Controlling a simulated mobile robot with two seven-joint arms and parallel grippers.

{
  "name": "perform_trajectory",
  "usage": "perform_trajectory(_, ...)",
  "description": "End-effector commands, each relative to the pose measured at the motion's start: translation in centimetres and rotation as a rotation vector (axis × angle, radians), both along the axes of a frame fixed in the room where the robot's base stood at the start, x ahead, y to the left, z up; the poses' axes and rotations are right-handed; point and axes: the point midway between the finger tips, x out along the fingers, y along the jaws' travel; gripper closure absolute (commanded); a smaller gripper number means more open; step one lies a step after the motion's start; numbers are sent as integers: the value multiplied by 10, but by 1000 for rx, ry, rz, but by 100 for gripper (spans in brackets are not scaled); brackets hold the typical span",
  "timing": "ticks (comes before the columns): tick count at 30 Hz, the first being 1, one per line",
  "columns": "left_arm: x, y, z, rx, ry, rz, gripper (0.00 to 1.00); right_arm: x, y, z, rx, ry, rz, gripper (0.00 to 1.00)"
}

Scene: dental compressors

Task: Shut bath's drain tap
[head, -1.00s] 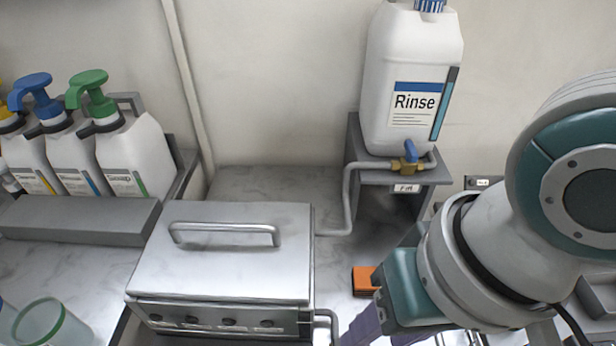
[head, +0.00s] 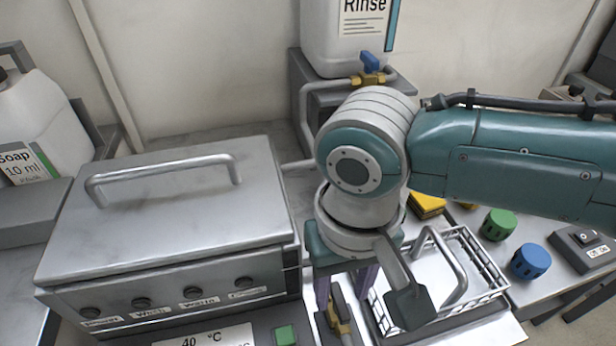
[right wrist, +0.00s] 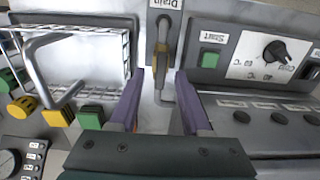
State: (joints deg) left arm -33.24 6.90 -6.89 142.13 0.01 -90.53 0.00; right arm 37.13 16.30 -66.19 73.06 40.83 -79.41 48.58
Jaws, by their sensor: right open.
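The bath is a steel box with a lid (head: 180,190) and a row of knobs on its front, left of centre in the head view. Its brass drain tap (head: 341,327) sits on a grey pipe at the bath's right front corner. In the right wrist view the tap (right wrist: 160,55) lies beside an upside-down "Drain" label (right wrist: 164,4). My right gripper (head: 345,288) points down above the tap, with purple fingers open. In the wrist view its fingers (right wrist: 160,105) straddle the pipe line, apart from the brass body. The tap's handle position is unclear. My left gripper is out of view.
A wire basket (head: 487,262) with a raised handle stands right of the gripper. A green Start button (head: 285,335) is on the panel left of the tap. A Rinse jug (head: 345,50) with a blue-handled tap (head: 370,62) stands behind. Green (head: 498,224) and blue (head: 531,262) caps lie at right.

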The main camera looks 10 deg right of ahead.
Motion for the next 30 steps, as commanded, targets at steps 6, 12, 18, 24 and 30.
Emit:
perform_trajectory(6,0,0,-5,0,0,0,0,0,0,-13,1,-1,1,52)
perform_trajectory(12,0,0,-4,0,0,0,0,0,0,-13,1,-1,1,52)
perform_trajectory(18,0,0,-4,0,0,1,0,0,0,-13,1,-1,1,74)
perform_trajectory(24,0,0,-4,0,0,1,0,0,0,-13,1,-1,1,96)
perform_trajectory(30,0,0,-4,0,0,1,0,0,0,-13,1,-1,1,100)
